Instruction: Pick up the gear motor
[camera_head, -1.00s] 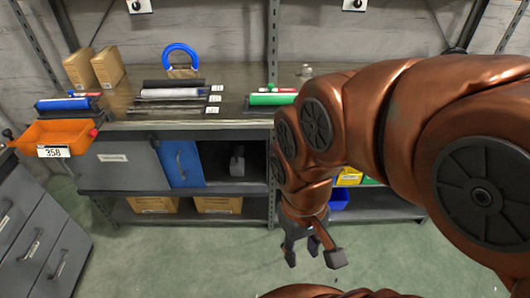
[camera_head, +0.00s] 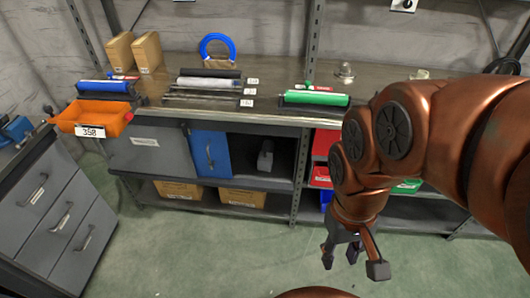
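A small grey object (camera_head: 265,158) stands inside the open compartment of the cabinet under the workbench, right of a blue door (camera_head: 209,154). It may be the gear motor, but it is too small and dark to be sure. My gripper (camera_head: 351,263) hangs over the green floor in front of the shelving, to the right of and lower in the picture than that object. Its fingers are spread apart with nothing between them.
The workbench (camera_head: 285,69) carries tubes, rods, boxes and a blue ring. An orange bin (camera_head: 93,117) juts out at its left end. A grey drawer unit (camera_head: 55,215) stands at left. Cardboard boxes (camera_head: 243,198) sit on the lower shelf. The floor (camera_head: 200,255) is clear.

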